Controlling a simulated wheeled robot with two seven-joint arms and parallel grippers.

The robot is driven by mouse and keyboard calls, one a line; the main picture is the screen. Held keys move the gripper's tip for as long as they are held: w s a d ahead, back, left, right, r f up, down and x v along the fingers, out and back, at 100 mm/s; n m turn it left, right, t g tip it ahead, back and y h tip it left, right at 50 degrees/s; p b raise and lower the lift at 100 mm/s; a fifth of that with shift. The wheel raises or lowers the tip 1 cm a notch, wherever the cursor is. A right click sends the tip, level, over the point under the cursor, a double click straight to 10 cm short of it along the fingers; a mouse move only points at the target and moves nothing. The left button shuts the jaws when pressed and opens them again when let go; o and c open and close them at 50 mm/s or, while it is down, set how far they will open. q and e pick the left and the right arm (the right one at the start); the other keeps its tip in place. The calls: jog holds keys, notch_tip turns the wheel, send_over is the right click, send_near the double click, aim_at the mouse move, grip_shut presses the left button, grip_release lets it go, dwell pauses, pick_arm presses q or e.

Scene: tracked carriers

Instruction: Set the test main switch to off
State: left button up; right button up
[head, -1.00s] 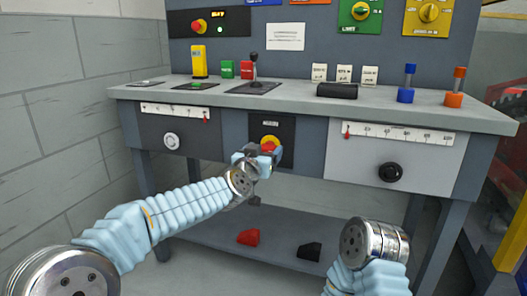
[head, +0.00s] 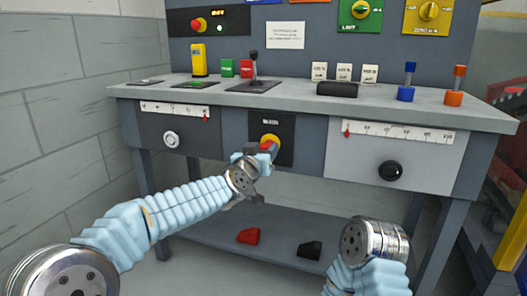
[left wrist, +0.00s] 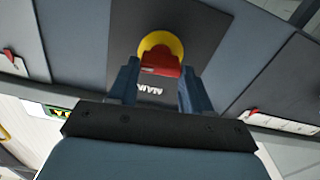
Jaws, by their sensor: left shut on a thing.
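The main switch is a yellow disc (head: 270,139) with a red handle (head: 266,146), on a black plate (head: 285,125) in the middle of the bench front, below the top. My left gripper (head: 268,153) reaches it from below left and is shut on the red handle. In the left wrist view the yellow disc (left wrist: 160,44) and the red handle (left wrist: 161,64) show between the two fingers (left wrist: 158,88), with the upside-down word MAIN on the plate beneath. The fingers partly hide the handle in the head view. My right gripper is out of view; only a right arm link shows.
A ruler-like scale panel (head: 398,133) and black knob (head: 391,171) lie right of the switch; a white knob (head: 171,140) lies left. A lever (head: 254,64) stands on the bench top. Red (head: 248,236) and black (head: 310,250) blocks lie on the lower shelf.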

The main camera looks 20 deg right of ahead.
pick_arm(q)
jog(key=shift+w+a+f+n+b, duration=0.1)
jog(key=shift+n+b, duration=0.4)
jog(key=shift+n, duration=2.25)
jog(key=shift+a+f+n+b, duration=0.1)
jog(key=shift+n+b, duration=0.35)
jog(key=shift+n, duration=2.25)
jog(key=shift+w+f+n+b, duration=0.1)
jog(key=shift+n+b, duration=0.4)
jog(key=shift+n, duration=2.25)
jog(key=o, duration=1.1)
jog(key=shift+c, duration=0.2)
jog(key=shift+s, duration=0.15)
